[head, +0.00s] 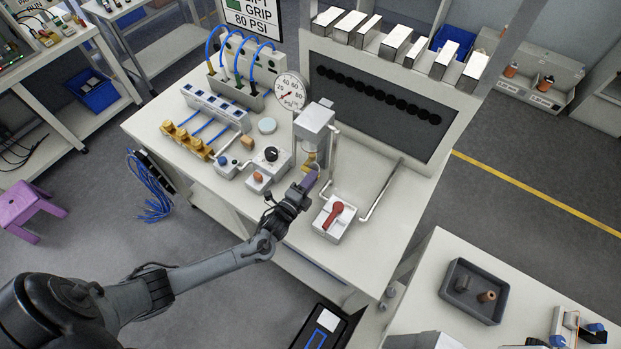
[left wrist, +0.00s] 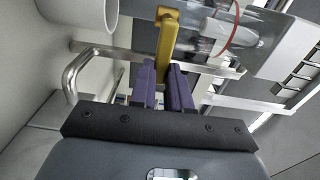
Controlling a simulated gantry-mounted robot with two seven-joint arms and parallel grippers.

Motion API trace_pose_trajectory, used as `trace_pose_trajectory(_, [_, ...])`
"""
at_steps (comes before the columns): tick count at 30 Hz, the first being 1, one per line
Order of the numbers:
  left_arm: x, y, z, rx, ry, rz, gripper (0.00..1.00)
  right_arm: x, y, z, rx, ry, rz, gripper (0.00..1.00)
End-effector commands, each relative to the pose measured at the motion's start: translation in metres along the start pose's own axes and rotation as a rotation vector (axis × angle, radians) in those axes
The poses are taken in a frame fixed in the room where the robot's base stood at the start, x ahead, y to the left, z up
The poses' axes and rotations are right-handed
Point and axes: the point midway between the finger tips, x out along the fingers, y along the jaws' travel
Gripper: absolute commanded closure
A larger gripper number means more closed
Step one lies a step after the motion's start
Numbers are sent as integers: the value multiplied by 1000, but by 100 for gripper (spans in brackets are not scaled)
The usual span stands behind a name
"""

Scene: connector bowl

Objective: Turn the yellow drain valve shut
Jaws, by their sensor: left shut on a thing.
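The yellow drain valve (head: 311,158) sits below a grey filter unit (head: 314,120) on the white bench. In the left wrist view its yellow lever (left wrist: 167,42) runs down toward the purple fingers. My left gripper (head: 309,181) reaches it from the front; in the left wrist view its fingers (left wrist: 166,82) are closed on the lever's lower end. The fingers partly hide that end, and the valve body is small in the head view. My right gripper is in neither view.
A red-handled valve box (head: 335,215) stands just right of my left gripper. A box with a black knob (head: 271,157) and a pressure gauge (head: 290,91) are to the left. Metal pipes (head: 379,194) run close by. The bench's front right is mostly clear.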

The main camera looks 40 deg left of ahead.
Motion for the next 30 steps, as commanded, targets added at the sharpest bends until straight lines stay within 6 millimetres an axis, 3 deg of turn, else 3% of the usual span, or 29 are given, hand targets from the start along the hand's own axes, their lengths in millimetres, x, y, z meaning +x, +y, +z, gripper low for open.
trace_pose_trajectory(15, [0,1,0,22,0,0,100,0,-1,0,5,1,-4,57])
trace_pose_trajectory(16, [0,1,0,22,0,0,80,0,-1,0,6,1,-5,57])
trace_pose_trajectory(20, [0,1,0,21,0,0,60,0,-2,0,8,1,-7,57])
trace_pose_trajectory(30, [-2,1,0,20,0,1,57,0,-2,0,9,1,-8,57])
